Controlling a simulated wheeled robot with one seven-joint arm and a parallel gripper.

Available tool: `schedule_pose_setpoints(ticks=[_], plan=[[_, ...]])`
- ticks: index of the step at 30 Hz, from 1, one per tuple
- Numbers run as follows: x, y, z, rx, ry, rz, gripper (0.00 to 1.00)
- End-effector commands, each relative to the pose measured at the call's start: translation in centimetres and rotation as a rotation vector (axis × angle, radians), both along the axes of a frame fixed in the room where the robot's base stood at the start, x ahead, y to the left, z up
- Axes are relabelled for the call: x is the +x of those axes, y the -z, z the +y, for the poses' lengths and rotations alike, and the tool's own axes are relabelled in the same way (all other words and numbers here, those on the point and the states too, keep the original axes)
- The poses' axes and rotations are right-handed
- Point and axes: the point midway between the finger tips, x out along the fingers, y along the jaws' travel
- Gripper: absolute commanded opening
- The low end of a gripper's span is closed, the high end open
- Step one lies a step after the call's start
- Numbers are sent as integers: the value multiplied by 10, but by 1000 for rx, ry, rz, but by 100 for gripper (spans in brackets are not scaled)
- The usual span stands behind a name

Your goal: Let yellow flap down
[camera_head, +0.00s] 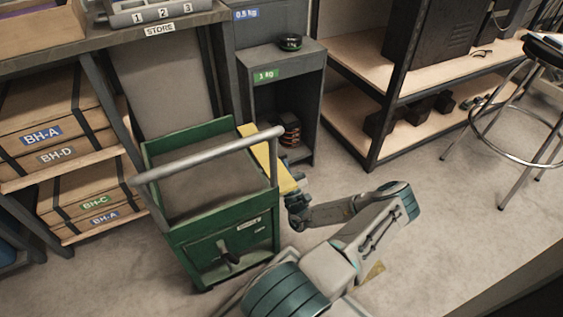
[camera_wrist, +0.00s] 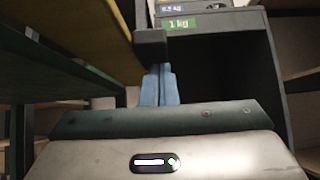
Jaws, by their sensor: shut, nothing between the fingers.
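A green cart (camera_head: 218,240) with a grey tubular handle stands left of centre in the head view. The yellow flap (camera_head: 268,158) is on the cart's right side, sticking out roughly level. In the wrist view its shaded underside (camera_wrist: 85,32) fills the upper left. My gripper (camera_head: 284,164) is at the flap's outer right edge. In the wrist view its blue fingers (camera_wrist: 158,84) are together and empty. A small dark block (camera_wrist: 150,46) shows just beyond the fingertips, beside the flap; I cannot tell whether they touch it.
A grey cabinet (camera_head: 318,105) with a "1 kg" label stands behind the flap. A bench (camera_head: 75,42) with boxes below is at left.

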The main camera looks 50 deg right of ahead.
Motion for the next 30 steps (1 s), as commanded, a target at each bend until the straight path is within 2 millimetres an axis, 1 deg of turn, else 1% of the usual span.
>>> schedule_pose_setpoints(ticks=[3,8,12,20,23,26,30], plan=[[0,-9,-2,-45,0,13,0],[-1,-18,-4,-130,-1,40,0],[-1,-17,-4,-163,-1,51,0],[-1,-15,-4,-162,-1,49,0],[-1,-13,-4,-161,-2,50,0],[-1,-4,-4,-161,-2,50,0],[0,19,-4,-162,-7,50,0]])
